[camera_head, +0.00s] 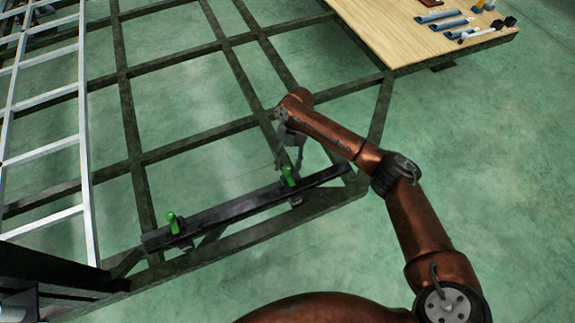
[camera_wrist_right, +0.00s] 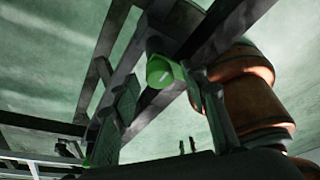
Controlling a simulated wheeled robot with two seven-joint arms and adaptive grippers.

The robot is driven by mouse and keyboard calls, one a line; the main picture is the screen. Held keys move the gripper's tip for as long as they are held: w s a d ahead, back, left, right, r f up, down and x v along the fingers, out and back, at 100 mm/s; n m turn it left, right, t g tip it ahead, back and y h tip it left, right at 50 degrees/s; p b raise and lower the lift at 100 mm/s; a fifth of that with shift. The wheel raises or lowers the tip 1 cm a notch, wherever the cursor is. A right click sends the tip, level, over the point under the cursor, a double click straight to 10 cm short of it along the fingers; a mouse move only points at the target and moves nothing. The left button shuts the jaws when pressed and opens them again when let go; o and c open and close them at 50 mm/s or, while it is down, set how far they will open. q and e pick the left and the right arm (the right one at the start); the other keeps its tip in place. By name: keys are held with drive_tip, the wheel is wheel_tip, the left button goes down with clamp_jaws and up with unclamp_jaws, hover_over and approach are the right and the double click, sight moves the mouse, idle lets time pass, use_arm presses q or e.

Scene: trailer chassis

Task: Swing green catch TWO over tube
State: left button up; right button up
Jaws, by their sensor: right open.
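Two green catches are mounted along a dark tube (camera_head: 235,207) at the near edge of the chassis. One green catch (camera_head: 288,177) is toward the tube's right end, and the other green catch (camera_head: 173,222) is near its left end. My right gripper (camera_head: 289,163) hangs from above at the right-hand catch. In the right wrist view, my open fingers (camera_wrist_right: 170,105) stand on either side of this green catch (camera_wrist_right: 165,72), which bears a pale mark that I cannot read. Contact cannot be told. My left gripper is out of view.
The dark chassis frame (camera_head: 190,148) spreads over the green floor. A silver ladder-like frame (camera_head: 45,150) lies along the left. A wooden board (camera_head: 420,45) at the upper right carries blue tubes (camera_head: 438,16) and small parts. The floor at the right is clear.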

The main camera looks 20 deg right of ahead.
drive_tip(key=shift+r, duration=0.1)
drive_tip(key=v, duration=1.1)
drive_tip(key=shift+r, duration=0.3)
drive_tip(key=shift+d, duration=0.2)
